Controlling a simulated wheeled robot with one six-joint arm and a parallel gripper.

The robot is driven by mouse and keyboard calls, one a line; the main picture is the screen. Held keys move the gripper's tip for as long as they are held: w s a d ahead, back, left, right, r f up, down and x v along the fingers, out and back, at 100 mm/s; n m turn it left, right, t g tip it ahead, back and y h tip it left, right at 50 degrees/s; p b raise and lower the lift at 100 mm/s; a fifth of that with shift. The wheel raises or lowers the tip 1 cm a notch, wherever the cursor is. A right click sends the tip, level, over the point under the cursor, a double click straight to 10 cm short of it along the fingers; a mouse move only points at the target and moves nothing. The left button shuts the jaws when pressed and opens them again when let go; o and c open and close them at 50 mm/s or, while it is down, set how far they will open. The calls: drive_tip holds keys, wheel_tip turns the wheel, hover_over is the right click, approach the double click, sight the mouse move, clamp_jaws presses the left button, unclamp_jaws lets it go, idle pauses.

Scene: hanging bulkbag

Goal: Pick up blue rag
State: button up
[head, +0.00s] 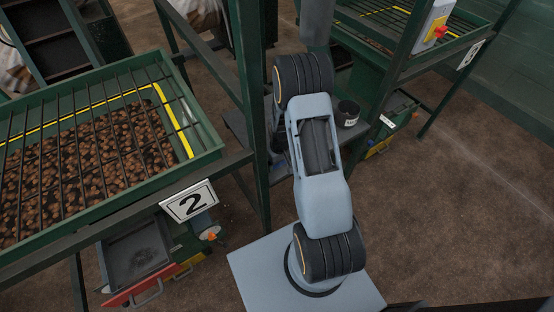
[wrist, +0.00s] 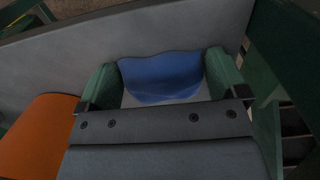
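A blue rag (wrist: 160,78) shows in the wrist view, lying between the two green fingers of my gripper (wrist: 163,82). The fingers are wide apart, one on each side of the rag, and its side edges reach close to them. I cannot tell whether they touch it. In the head view my arm hides the gripper and the rag.
A grey surface (wrist: 60,62) lies around the rag, with an orange object (wrist: 40,135) to the left. In the head view, a green post (head: 250,110) stands beside my arm. A black bucket (head: 347,113) sits on the shelf, and a barred bin (head: 90,150) fills the left. Brown floor (head: 450,190) is clear at right.

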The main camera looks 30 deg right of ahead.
drive_tip(key=shift+c, duration=1.4)
drive_tip(key=shift+r, duration=0.1)
wheel_tip(320, 180, up, 10)
drive_tip(key=shift+f+b, duration=0.1)
drive_tip(key=shift+b, duration=0.2)
drive_tip(key=o, duration=0.3)
drive_tip(key=shift+c, duration=1.1)
